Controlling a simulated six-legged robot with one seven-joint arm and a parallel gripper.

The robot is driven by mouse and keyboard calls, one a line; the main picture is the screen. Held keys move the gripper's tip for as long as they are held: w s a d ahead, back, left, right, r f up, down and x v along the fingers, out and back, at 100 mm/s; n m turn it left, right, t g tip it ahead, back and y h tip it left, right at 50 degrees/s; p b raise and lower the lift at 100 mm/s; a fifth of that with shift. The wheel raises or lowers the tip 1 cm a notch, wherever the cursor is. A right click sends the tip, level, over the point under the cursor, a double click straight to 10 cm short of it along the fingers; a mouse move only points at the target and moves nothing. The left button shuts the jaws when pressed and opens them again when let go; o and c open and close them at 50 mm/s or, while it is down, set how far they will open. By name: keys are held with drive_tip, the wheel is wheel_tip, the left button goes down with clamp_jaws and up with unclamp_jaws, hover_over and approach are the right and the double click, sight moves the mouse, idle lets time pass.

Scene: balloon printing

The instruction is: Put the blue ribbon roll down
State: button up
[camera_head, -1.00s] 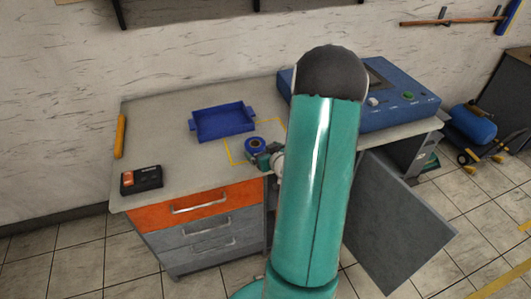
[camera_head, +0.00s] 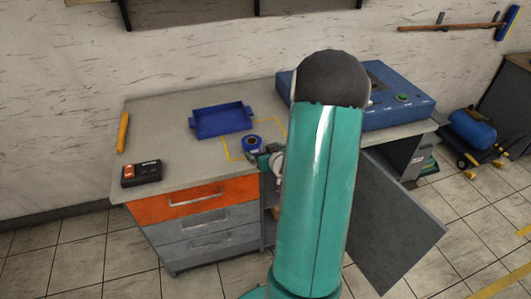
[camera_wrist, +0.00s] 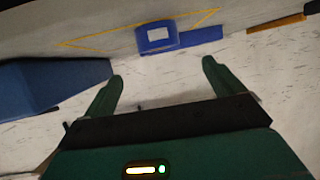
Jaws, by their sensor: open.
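The blue ribbon roll (camera_head: 251,141) sits on the workbench, inside the yellow outline (camera_head: 227,152), just in front of the blue tray (camera_head: 222,121). In the wrist view the roll (camera_wrist: 154,37) lies beyond the fingertips, apart from them, with part of the tray (camera_wrist: 200,36) behind it. My gripper (camera_wrist: 163,70) is open and empty, its two green fingers spread wide. In the head view my gripper (camera_head: 263,158) is beside the roll at the bench's front edge, partly hidden by my arm.
A blue machine (camera_head: 400,98) stands at the bench's right, partly behind my arm. A black and orange device (camera_head: 141,173) and a yellow bar (camera_head: 122,132) lie at the left. An open grey cabinet door (camera_head: 395,220) juts out below. The bench's left middle is clear.

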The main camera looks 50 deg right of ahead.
drive_tip(key=shift+r, duration=0.1)
drive_tip(key=w+a+r+n+g, duration=0.1)
drive_tip(key=w+a+r+g, duration=0.15)
drive_tip(key=a+r, duration=0.65)
drive_tip(key=s+a+r+g+y, duration=0.1)
drive_tip(key=s+a+r, duration=0.2)
drive_tip(key=a, duration=0.6)
drive_tip(key=s+a+r+n+g+y, duration=0.1)
drive_tip(key=s+a+r, duration=0.3)
drive_tip(key=a+r, duration=0.4)
drive_tip(key=shift+s+a+r+n, duration=0.2)
drive_tip(key=shift+a+n, duration=0.1)
drive_tip(key=shift+a, duration=0.8)
drive_tip(key=shift+o, duration=0.5)
drive_tip(key=s+a+r+n+g+y, duration=0.1)
drive_tip(key=s+a+r+g+y, duration=0.1)
drive_tip(key=s+a, duration=0.8)
drive_tip(key=shift+s+n+y, duration=0.3)
drive_tip(key=shift+y, duration=0.1)
drive_tip(key=shift+d+g, duration=0.15)
drive_tip(key=shift+g, duration=0.1)
